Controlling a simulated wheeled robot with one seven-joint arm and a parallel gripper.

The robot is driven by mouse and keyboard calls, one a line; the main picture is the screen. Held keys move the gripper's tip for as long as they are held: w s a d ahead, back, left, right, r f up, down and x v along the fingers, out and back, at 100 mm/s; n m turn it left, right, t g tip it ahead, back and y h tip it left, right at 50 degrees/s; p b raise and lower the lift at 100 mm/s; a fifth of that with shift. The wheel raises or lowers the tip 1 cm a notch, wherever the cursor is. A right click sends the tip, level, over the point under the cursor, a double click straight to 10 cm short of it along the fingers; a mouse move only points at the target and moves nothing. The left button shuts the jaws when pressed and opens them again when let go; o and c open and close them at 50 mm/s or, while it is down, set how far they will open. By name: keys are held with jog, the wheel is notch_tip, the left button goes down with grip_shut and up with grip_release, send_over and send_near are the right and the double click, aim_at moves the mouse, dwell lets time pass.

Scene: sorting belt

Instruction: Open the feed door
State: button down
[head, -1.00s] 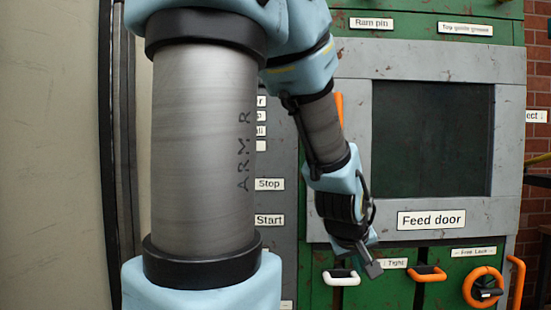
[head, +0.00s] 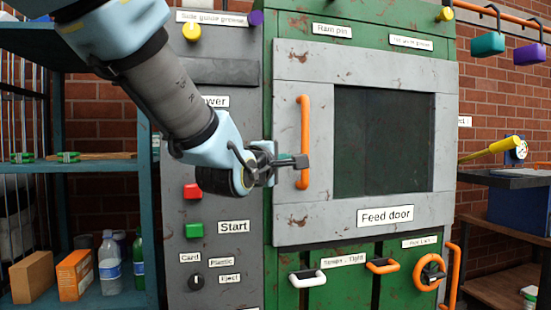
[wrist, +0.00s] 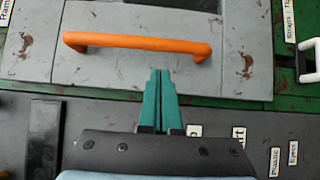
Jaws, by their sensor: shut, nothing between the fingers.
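The feed door (head: 285,215) is a grey, rust-spotted panel with a dark window (head: 383,142) on the green machine, and it looks shut. Its vertical orange handle (head: 304,142) is on the left side of the door. The handle also shows in the wrist view (wrist: 138,44), lying across the picture. My gripper (head: 303,162) is shut and empty, its tips close to the lower half of the handle. In the wrist view its green fingers (wrist: 160,78) are together, just short of the bar. I cannot tell whether they touch it.
The control panel (head: 232,260) with red (head: 193,190) and green (head: 195,230) buttons stands left of the door. White (head: 308,278) and orange (head: 382,265) handles sit below. A blue shelf (head: 90,167) with boxes and bottles stands at the left.

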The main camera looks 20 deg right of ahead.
jog(key=shift+p+x, duration=0.65)
jog(key=shift+x, duration=2.3)
jog(key=shift+s+f, duration=0.1)
